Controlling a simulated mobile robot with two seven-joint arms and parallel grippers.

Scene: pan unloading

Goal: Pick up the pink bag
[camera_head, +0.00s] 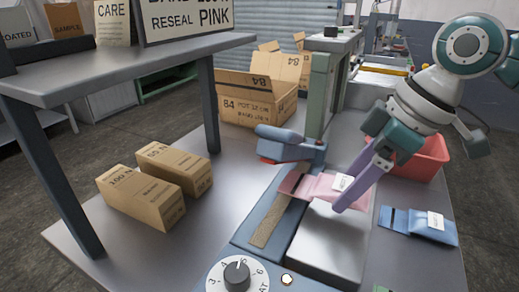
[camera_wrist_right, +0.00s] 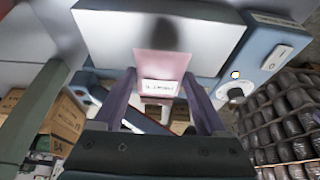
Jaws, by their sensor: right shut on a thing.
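The pink bag (camera_head: 314,187), with a white label, lies flat over the sealer (camera_head: 330,240) in the middle of the head view. My right gripper (camera_head: 347,196) reaches down to it from the upper right, its purple fingers at the bag's labelled end. In the right wrist view the pink bag (camera_wrist_right: 160,65) sits between the two fingers of the right gripper (camera_wrist_right: 161,82), which is shut on it. Whether the bag is lifted off the sealer cannot be told. My left gripper is not in view.
A blue bag (camera_head: 418,224) lies on the table right of the sealer. A red bin (camera_head: 427,158) stands behind my right gripper. The sealer's blue arm (camera_head: 290,146) is raised beside the pink bag. Two small cartons (camera_head: 140,197) and an open carton (camera_head: 255,97) stand left and behind.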

